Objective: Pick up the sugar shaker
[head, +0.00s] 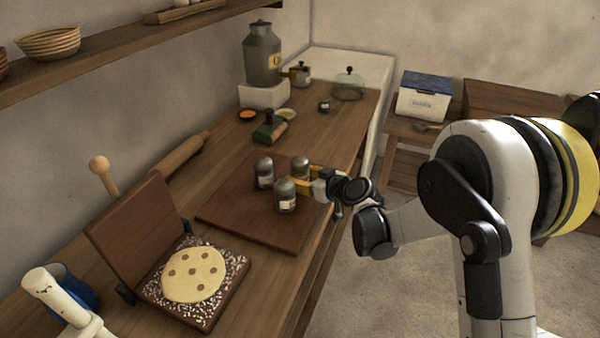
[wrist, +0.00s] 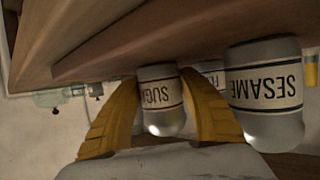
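The sugar shaker (wrist: 160,92) is a grey, glassy jar with a pale label reading "SUGA…", seen upside down between my yellow fingers in the wrist view. In the head view it is the back right one (head: 299,163) of three shakers on a brown board (head: 245,224). My gripper (wrist: 160,78) is apart at the fingers, one on each side of the sugar shaker; it also shows in the head view (head: 306,178), reaching in from the right. Part of the label is hidden by a finger. I cannot tell whether the fingers touch the jar.
The sesame shaker (wrist: 265,90) stands close beside one finger and is nearest in the head view (head: 286,197). A third shaker (head: 264,172) stands behind, towards the wall. A green-handled tool (head: 270,130) lies beyond the board. A hinged box with a flatbread (head: 194,274) is in front.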

